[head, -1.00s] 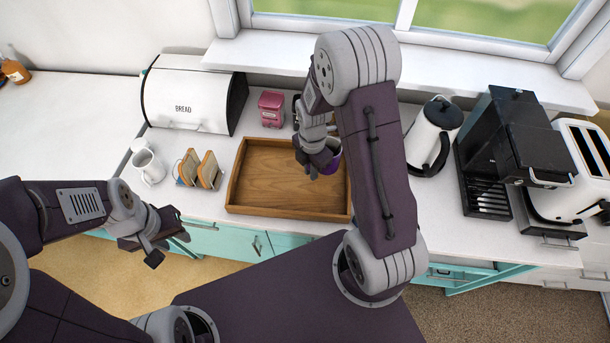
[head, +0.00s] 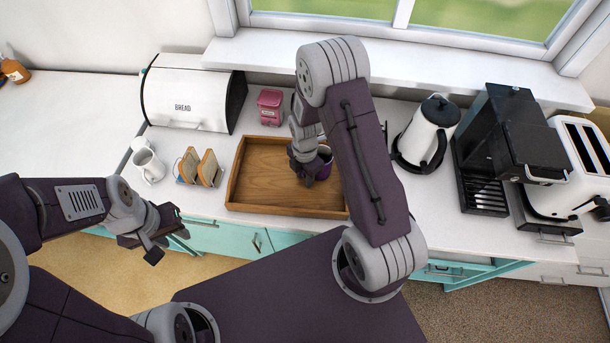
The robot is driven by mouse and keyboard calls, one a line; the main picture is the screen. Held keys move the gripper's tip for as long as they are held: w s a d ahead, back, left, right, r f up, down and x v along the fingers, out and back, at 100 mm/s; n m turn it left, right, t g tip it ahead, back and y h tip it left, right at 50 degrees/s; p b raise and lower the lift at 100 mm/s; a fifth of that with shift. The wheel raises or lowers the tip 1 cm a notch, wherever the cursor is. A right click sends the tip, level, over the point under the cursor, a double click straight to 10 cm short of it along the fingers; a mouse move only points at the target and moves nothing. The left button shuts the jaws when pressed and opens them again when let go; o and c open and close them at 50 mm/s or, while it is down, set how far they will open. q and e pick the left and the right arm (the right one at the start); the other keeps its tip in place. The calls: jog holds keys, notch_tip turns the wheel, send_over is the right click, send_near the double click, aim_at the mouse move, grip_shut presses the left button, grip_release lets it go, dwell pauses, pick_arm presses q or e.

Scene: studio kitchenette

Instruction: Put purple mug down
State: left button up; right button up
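The purple mug (head: 325,168) is at the right part of the wooden tray (head: 232,190), partly hidden by my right arm. It looks upright and low over the tray floor; I cannot tell whether its base touches the wood. My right gripper (head: 306,173) is at the mug's left side and looks shut on it, though the fingertips are small and partly hidden. My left gripper (head: 158,245) is open and empty, in front of the counter at the left, away from the mug.
The left and middle of the tray are empty. A toast rack (head: 198,168) with toast and a white mug (head: 148,165) stand left of it. A white kettle (head: 428,133) and coffee machine (head: 510,140) are right.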

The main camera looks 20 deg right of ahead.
jog(key=shift+w+r, duration=0.1)
jog(key=shift+r, duration=0.3)
notch_tip(320, 180, up, 12)
jog(key=shift+f+b, duration=0.2)
jog(key=shift+b, duration=0.4)
jog(key=s+a+r+m+t, duration=0.1)
jog(key=s+m, duration=1)
jog(key=m, duration=1)
jog(key=shift+a+r+m, duration=0.15)
jog(key=shift+a+m, duration=0.15)
jog(key=shift+m, duration=0.1)
